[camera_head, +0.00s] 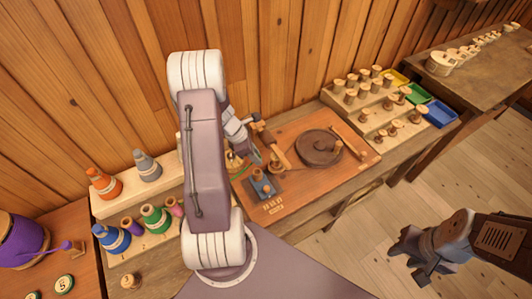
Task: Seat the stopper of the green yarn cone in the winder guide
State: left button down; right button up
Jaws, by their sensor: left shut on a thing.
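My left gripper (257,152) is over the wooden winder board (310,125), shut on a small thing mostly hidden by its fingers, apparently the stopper. A thin green strand runs close below it. A green yarn cone (154,217) stands in the pale rack at the left, partly beside my arm. My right gripper (412,262) is open and empty, over the floor at the lower right.
Orange (104,184), grey (147,166) and blue (111,237) cones stand in the left rack. A round dark turntable (320,148) lies on the board. Stepped racks of wooden spools (365,92) and coloured trays (440,112) are at the right. The wall is behind.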

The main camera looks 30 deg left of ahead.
pick_arm(q)
jog(key=shift+s+a, duration=0.2)
notch_tip(320, 180, down, 4)
jog(key=b, duration=0.4)
jog(key=shift+w+d+f, duration=0.1)
jog(key=shift+f, duration=0.15)
jog(key=shift+f+b, duration=0.45)
jog(key=shift+b, duration=0.1)
jog(key=shift+f+b, duration=0.95)
jog(key=shift+f, duration=0.15)
jog(key=c, duration=1.5)
grip_release()
jog(key=shift+f, duration=0.1)
jog(key=shift+c, duration=0.2)
jog(key=o, duration=0.5)
jog(key=o, duration=0.4)
